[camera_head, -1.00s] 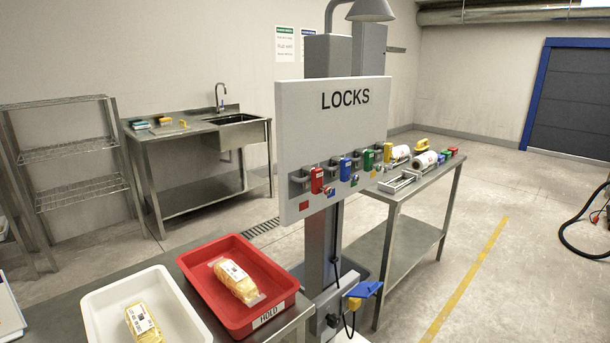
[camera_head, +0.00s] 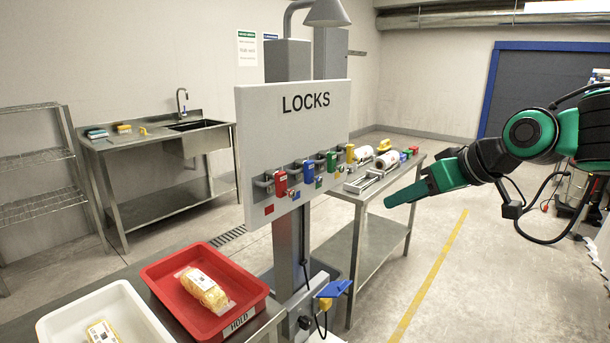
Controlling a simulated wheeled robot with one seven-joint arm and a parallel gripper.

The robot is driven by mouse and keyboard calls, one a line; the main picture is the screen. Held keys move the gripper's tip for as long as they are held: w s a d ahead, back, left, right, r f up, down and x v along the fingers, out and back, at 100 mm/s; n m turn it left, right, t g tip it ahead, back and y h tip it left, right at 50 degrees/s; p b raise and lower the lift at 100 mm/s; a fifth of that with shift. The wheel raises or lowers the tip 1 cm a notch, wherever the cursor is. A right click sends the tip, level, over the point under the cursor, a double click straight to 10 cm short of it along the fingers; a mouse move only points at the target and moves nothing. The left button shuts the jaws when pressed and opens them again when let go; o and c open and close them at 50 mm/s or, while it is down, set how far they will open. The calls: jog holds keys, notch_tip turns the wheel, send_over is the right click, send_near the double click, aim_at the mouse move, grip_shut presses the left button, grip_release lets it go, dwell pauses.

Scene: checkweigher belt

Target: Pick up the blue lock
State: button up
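The blue lock (camera_head: 308,171) hangs on the grey LOCKS board (camera_head: 292,115), between the red lock (camera_head: 281,183) on its left and the green lock (camera_head: 332,161) on its right. A yellow lock (camera_head: 350,153) hangs at the board's right end. My gripper (camera_head: 395,202) is green, reaches in from the right and points left. It is apart from the board, to the right of the locks and a little lower in the picture. Its fingers are seen edge-on, so I cannot tell whether they are open or shut.
A steel table (camera_head: 378,186) behind the board holds rolls and more small coloured items. A red HOLD tray (camera_head: 235,325) and a white tray (camera_head: 60,325), each with a yellow pack, stand at the front left.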

aim_at(306, 160)
jog(key=w+a+r+n+y, duration=0.2)
jog(key=a+r+n+y, duration=0.25)
jog(key=a+r, duration=0.6)
jog(key=shift+s+a+x, duration=0.1)
jog(key=shift+s+x, duration=0.05)
jog(key=shift+x, duration=1.8)
jog(key=shift+s+a+x, duration=0.1)
jog(key=shift+s+x, duration=0.05)
jog(key=shift+x, duration=1.85)
jog(key=shift+s+a+x, duration=0.1)
jog(key=shift+s+x, duration=0.05)
jog(key=shift+x, duration=1.8)
jog(key=shift+f+y, duration=0.15)
jog(key=shift+y, duration=0.1)
grip_shut()
